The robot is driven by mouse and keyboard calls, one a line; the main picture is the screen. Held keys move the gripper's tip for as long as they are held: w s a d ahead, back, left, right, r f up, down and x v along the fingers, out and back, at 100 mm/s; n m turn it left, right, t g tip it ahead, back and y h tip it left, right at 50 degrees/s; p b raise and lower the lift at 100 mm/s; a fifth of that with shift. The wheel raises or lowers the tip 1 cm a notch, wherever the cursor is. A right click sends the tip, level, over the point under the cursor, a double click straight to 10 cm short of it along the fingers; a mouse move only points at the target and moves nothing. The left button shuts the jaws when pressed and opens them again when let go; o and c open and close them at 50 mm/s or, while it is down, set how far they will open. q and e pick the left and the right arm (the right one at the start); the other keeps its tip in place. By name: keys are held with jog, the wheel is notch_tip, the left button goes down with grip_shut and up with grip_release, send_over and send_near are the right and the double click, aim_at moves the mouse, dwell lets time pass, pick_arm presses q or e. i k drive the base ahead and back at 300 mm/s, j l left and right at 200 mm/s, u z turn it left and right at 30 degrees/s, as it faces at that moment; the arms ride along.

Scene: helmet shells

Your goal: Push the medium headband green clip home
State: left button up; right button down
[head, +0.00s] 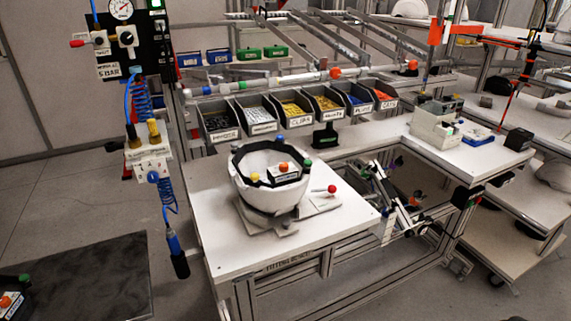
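A white helmet shell (262,196) sits open side up on the fixture (290,222) on the white worktop. A black headband (240,168) runs around inside its rim. The green clip (308,163) shows at the band's right side; how deep it is seated is too small to tell. No size mark is readable on the band. I make out neither of my grippers in the head view.
A red-knobbed lever (332,188) stands right of the shell. Part bins (265,117) line the worktop's back. An air panel with coiled blue hoses (150,160) hangs at the left. The worktop's front left (225,245) is clear. A jointed metal assembly (390,190) fills the gap at the right.

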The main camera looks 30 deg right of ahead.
aim_at(308, 163)
jog(key=i+j, duration=0.1)
jog(key=j, duration=0.25)
jog(key=i+j, duration=0.15)
jog(key=j, duration=0.15)
jog(key=z, duration=1.95)
